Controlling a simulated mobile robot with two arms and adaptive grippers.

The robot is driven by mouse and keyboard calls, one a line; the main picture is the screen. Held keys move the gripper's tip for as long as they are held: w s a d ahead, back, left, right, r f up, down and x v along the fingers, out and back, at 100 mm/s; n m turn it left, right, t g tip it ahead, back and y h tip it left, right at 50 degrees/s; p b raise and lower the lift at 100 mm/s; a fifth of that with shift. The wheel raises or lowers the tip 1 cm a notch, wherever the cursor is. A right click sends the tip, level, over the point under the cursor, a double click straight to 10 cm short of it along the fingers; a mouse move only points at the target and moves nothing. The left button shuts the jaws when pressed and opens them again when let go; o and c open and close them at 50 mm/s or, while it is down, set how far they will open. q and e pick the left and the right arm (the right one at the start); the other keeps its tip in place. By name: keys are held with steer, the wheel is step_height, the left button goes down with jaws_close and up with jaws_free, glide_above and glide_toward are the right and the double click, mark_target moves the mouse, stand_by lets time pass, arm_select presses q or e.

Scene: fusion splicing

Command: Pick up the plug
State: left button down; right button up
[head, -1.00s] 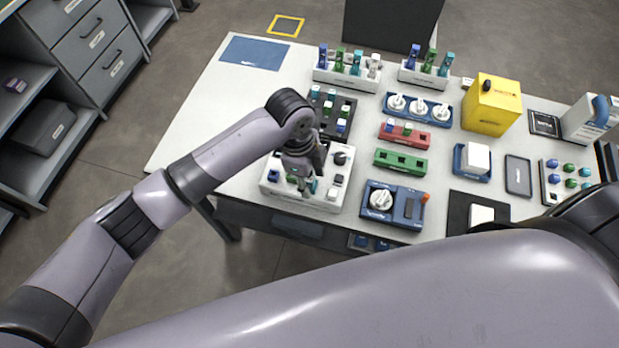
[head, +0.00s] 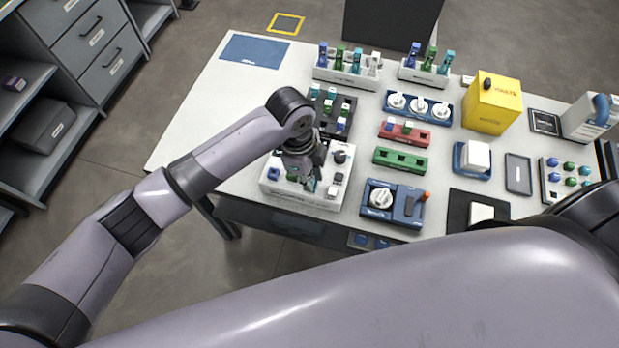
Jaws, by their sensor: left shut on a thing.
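My left gripper (head: 308,183) is over the white fixture block (head: 321,203) near the table's front-left edge. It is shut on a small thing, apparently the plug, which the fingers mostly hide. A bit of teal-green shows at the fingertips. I cannot tell whether the plug is clear of the block. A blue piece (head: 274,174) and a dark round knob (head: 340,157) are also on this block. My right arm crosses the lower right, and its gripper is not in view.
A dark tray with small connectors (head: 343,124) lies just behind the white block. A blue device with a white dial (head: 381,199) stands to its right. Racks of coloured pieces (head: 347,78) stand at the back.

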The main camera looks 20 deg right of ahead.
arm_select(q)
steer(key=shift+r, duration=0.1)
step_height(320, 180, up, 20)
steer(key=b, duration=0.2)
steer(key=shift+b, duration=0.4)
steer(key=c, duration=2)
jaws_free()
jaws_close()
